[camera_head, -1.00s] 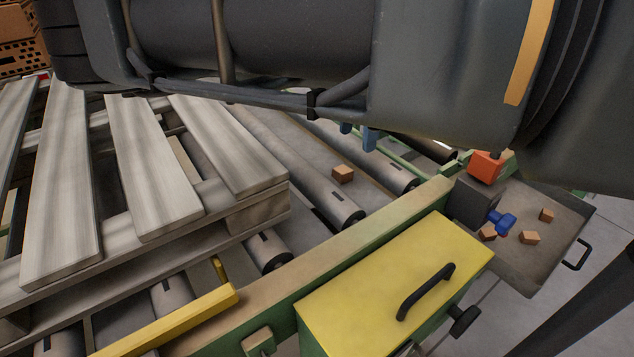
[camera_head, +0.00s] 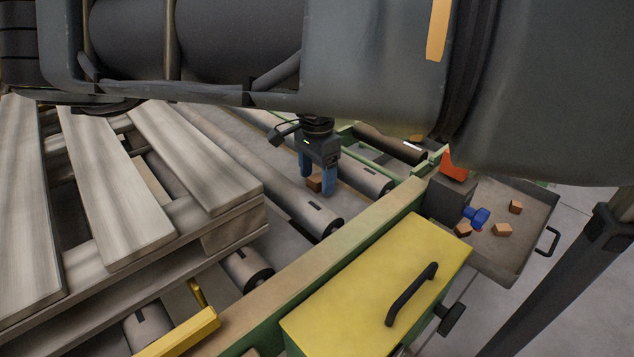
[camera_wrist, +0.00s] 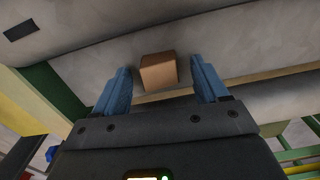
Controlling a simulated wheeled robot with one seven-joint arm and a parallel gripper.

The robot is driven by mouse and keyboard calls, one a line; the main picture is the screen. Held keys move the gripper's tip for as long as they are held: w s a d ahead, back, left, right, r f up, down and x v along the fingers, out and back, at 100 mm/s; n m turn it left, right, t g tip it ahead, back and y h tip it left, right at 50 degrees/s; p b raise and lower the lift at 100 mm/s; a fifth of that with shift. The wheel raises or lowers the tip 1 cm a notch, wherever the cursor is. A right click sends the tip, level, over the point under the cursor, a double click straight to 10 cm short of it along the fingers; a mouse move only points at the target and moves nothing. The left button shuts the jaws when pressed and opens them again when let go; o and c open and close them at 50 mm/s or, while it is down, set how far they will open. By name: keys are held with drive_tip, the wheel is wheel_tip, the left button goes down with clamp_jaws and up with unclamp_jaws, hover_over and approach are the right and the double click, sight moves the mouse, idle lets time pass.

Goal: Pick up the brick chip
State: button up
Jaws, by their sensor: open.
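The brick chip (camera_head: 314,183) is a small brown block lying among the conveyor rollers, to the right of the pallet. My gripper (camera_head: 317,188) points down at it with blue fingers, one on each side of the chip. In the wrist view the chip (camera_wrist: 158,72) sits between and slightly beyond the two blue fingertips (camera_wrist: 163,80), with gaps on both sides. The gripper is open and empty. In the head view the fingers partly hide the chip.
A wooden pallet (camera_head: 110,205) lies on the rollers at left. A green rail (camera_head: 300,285) and a yellow box with a black handle (camera_head: 375,290) stand in front. A metal tray (camera_head: 515,255) at right holds several similar chips and a blue-handled thing (camera_head: 476,215).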

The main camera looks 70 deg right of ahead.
drive_tip(key=shift+c, duration=0.5)
drive_tip(key=c, duration=1.1)
drive_tip(key=shift+o, duration=0.2)
